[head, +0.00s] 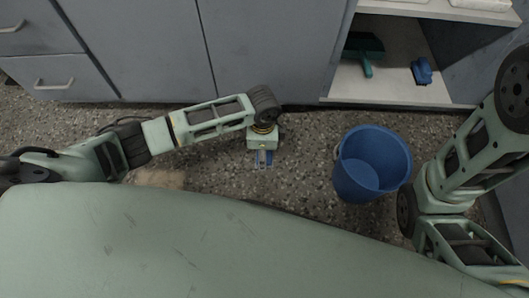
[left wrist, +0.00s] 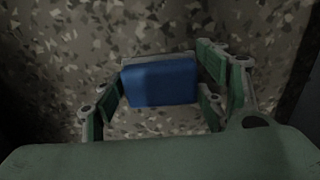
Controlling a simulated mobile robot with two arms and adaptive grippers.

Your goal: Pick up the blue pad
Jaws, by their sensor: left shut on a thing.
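The blue pad (left wrist: 162,83) sits between the fingers of my left gripper (left wrist: 160,98) in the left wrist view, with the speckled floor behind it. In the head view my left gripper (head: 264,158) points down in front of the cabinets, and a small part of the blue pad (head: 269,157) shows at its fingers. My left gripper is shut on the pad. I cannot tell how far the pad is above the floor. My right arm is at the right of the head view; its gripper is not in view.
A blue bucket (head: 371,165) stands on the floor right of my left gripper. An open shelf (head: 388,89) behind it holds a teal dustpan or brush (head: 364,50) and a small blue object (head: 422,71). Grey cabinets (head: 140,50) line the back. Floor between gripper and bucket is clear.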

